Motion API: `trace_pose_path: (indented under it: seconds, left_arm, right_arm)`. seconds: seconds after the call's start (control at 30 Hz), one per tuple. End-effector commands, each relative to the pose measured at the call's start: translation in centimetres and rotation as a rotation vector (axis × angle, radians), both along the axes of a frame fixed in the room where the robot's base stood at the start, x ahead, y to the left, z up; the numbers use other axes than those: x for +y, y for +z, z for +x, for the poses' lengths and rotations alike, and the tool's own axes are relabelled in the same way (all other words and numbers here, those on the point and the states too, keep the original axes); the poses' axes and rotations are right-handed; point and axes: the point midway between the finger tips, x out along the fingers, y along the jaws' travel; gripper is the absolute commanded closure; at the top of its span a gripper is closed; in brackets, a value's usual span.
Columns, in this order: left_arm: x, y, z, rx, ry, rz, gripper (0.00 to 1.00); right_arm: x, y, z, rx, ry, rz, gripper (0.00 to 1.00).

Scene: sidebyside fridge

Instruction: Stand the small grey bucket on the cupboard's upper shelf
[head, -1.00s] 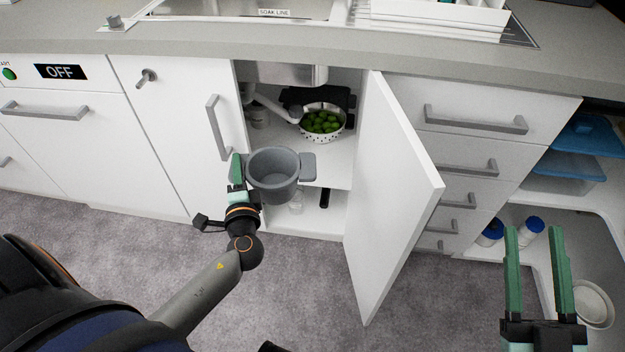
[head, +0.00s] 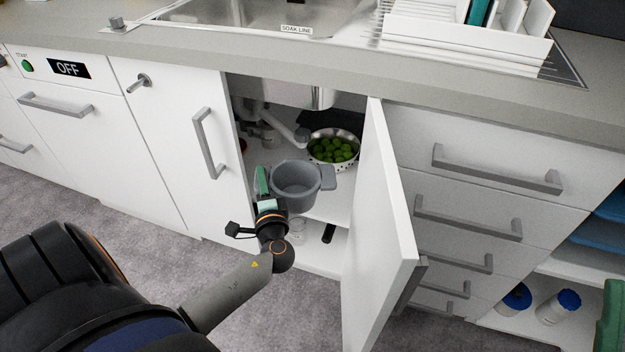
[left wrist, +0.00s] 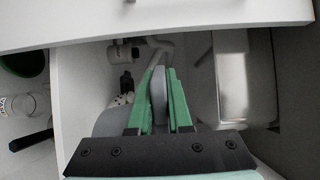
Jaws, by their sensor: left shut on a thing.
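The small grey bucket (head: 297,188) is upright in the open cupboard's mouth, just in front of and above the upper shelf (head: 335,207). My left gripper (head: 264,184) is shut on the bucket's left side lug. In the left wrist view the gripper's green fingers (left wrist: 158,98) pinch the grey lug (left wrist: 158,88). I cannot tell whether the bucket's base touches the shelf; its front hides part of the shelf edge. Only a green piece of my right gripper (head: 612,318) shows at the right edge.
A colander of green fruit (head: 334,150) stands behind the bucket on the upper shelf. Drain pipes (head: 275,122) and the sink basin (head: 290,92) hang above. The open door (head: 378,220) stands close on the right. A glass (head: 297,230) and a black-handled thing (head: 328,233) are below.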

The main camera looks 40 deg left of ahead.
Motion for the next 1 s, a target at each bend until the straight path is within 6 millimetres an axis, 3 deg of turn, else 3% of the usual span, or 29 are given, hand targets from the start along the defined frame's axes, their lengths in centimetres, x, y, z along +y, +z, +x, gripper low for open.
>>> trace_pose_path:
  seconds: [0.37, 0.5, 0.7, 0.93, 1.0]
  left_arm:
    - [2.3, -3.9, 8.1, -0.009, 0.001, 0.002, 1.0]
    - [2.9, -6.5, 10.1, -0.005, 0.001, 0.002, 1.0]
    - [3.5, -8.6, 12.0, -0.006, -0.001, 0.001, 1.0]
    - [3.7, -9.5, 12.9, -0.007, 0.0, 0.001, 1.0]
    - [3.7, -10.6, 12.9, -0.003, 0.0, 0.001, 1.0]
  right_arm:
    - [0.3, -4.4, 0.1, 0.033, 0.042, 0.028, 0.5]
    - [0.6, -6.6, 0.2, 0.044, 0.043, 0.021, 0.5]
    - [0.8, -8.6, 0.3, 0.047, 0.034, 0.0, 0.5]
    - [1.0, -9.5, 0.4, 0.049, 0.028, -0.013, 0.5]
    - [1.0, -10.3, 0.4, 0.051, 0.026, -0.017, 0.5]
